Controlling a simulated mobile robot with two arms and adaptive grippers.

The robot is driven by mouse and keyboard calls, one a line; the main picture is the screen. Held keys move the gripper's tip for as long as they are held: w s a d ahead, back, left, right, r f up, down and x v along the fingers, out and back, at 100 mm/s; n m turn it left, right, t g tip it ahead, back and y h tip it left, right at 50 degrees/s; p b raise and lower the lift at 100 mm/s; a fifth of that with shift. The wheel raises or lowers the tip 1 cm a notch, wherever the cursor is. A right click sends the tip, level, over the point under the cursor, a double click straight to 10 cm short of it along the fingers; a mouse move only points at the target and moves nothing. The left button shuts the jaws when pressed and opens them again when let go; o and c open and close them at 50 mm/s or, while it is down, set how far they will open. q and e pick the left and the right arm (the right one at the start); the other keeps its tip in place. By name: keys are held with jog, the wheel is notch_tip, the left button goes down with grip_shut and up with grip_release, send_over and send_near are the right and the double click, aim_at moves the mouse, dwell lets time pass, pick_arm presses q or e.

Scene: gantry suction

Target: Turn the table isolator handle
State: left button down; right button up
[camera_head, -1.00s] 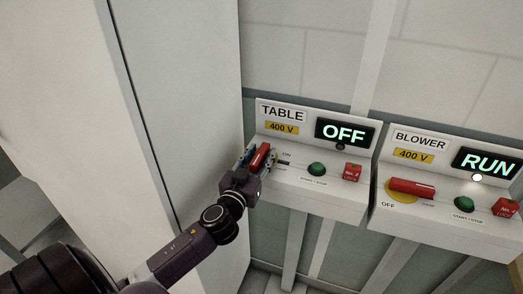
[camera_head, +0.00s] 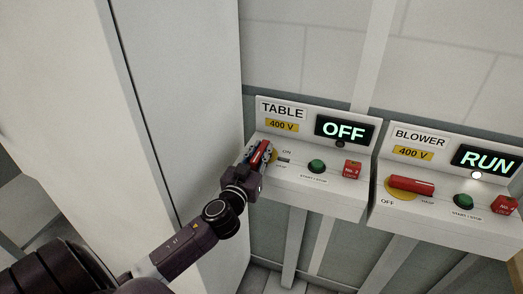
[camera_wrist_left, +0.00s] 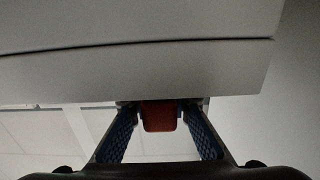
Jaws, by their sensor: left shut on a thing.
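The red table isolator handle (camera_head: 259,154) is on the left of the TABLE panel (camera_head: 310,190) in the head view, partly hidden by my gripper. My left gripper (camera_head: 260,157) is shut on the handle, with a finger on either side of it. In the left wrist view the red handle (camera_wrist_left: 159,116) shows between the tips of the two blue-padded fingers. The TABLE display (camera_head: 343,130) reads OFF. An ON mark stands right of the handle. My right gripper is not in view.
The TABLE panel also has a green start/stop button (camera_head: 317,166) and a red tag (camera_head: 352,169). To the right, the BLOWER panel (camera_head: 430,225) has its own red handle (camera_head: 411,185) and a display (camera_head: 486,161) reading RUN. A tall pale cabinet (camera_head: 185,100) stands close on the left.

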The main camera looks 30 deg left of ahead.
pick_arm(q)
jog(key=n+y+b, duration=0.2)
jog(key=shift+w+d+f+g+y, duration=0.1)
jog(key=shift+d+g+y, duration=0.05)
jog(key=shift+g+y, duration=0.2)
jog(key=n+g+y+b, duration=0.1)
jog(key=n+y+b, duration=0.1)
jog(key=y+b, duration=0.1)
jog(key=shift+g+b, duration=0.35)
jog(key=shift+b, duration=0.15)
jog(key=shift+y+b, duration=0.25)
jog(key=shift+b, duration=0.05)
jog(key=shift+r, duration=0.2)
